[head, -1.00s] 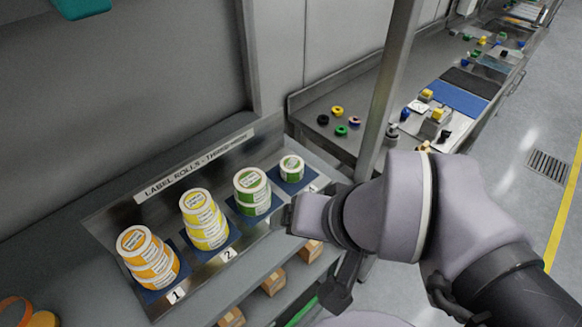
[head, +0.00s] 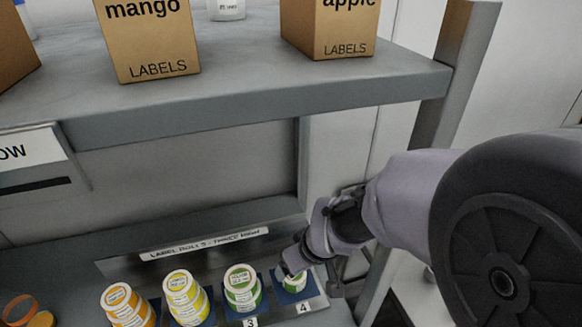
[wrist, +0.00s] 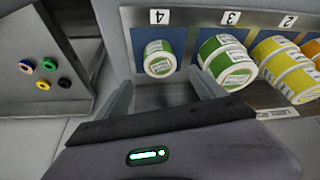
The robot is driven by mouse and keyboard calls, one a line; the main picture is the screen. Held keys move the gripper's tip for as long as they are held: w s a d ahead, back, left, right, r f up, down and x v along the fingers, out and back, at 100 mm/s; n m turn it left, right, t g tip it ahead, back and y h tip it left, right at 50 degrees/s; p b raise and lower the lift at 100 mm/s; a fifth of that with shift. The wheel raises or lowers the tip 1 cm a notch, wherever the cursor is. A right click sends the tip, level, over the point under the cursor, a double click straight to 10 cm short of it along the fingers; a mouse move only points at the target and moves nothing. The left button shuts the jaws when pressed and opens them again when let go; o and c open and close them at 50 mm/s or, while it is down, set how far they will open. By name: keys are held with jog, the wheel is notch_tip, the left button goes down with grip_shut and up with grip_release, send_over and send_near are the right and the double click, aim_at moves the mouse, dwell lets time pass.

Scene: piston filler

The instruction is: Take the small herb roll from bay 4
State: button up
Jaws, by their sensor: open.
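The small herb roll, white with a green label band, sits alone on the blue pad of bay 4. It shows in the head view (head: 294,284), partly covered by my gripper (head: 297,262), and in the wrist view (wrist: 158,62). In the wrist view my gripper (wrist: 163,94) is open and empty. Its two fingers point towards bay 4, one on each side of the roll in the picture, and the roll appears beyond their tips. I cannot tell the remaining distance. The "4" plate (wrist: 159,17) is readable in the wrist view.
Bay 3 beside it holds stacked green rolls (head: 241,288), close to one finger in the wrist view. Yellow rolls (head: 185,295) and orange rolls (head: 127,305) stand further left. A shelf (head: 250,95) with label boxes hangs above. A shelf post (head: 385,270) stands at right.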

jog(key=shift+x, duration=0.85)
jog(key=b+x, duration=0.2)
jog(key=x, duration=0.1)
jog(key=b+x, duration=0.1)
jog(key=x, duration=0.1)
jog(key=shift+s+f, duration=0.3)
jog(key=shift+w+f, duration=0.1)
jog(key=shift+w, duration=0.05)
